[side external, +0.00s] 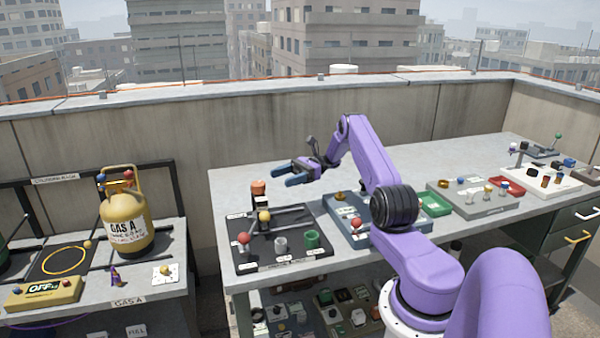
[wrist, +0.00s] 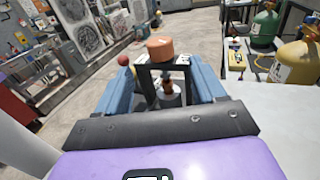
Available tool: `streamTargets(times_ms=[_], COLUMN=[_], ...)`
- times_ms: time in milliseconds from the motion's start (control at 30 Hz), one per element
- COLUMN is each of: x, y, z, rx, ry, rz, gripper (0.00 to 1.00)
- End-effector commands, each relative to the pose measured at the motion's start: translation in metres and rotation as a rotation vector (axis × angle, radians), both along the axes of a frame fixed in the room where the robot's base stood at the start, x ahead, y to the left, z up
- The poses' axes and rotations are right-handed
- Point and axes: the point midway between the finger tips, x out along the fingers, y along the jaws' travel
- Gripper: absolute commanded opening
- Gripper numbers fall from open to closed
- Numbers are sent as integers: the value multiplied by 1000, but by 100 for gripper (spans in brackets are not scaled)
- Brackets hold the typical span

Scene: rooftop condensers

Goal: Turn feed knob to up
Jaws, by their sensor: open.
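A dark board (side external: 250,254) at the bench's left end carries an orange-capped knob (side external: 258,187), a yellow ball knob (side external: 264,217) and a red ball knob (side external: 244,239). I cannot read which label marks the feed knob. My gripper (side external: 277,175) is open and empty, pointing left above the back of this board. In the wrist view, the orange-capped knob (wrist: 160,48) shows beyond and between the blue fingers, with a black bracket below it. A red ball (wrist: 123,60) is left of it. The fingers touch no knob that I can make out.
A grey cup (side external: 281,245) and a green cup (side external: 312,239) stand on the board's front right. A blue-grey panel (side external: 350,243) with knobs is right of it. A yellow gas cylinder (side external: 126,220) stands on a separate left table. The concrete wall (side external: 240,130) runs behind.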

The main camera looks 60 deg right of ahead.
Motion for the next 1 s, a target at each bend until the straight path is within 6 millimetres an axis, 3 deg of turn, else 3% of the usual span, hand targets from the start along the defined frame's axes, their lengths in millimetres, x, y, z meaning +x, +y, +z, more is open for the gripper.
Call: streamTargets(times_ms=[200, 400, 1000], x=[-16, -22, -27], y=[-34, -49, -53], z=[0, 0, 1], rx=[0, 0, 6], ry=[-1, -1, -5], rz=[-1, 0, -25], gripper=[69, 69, 69])
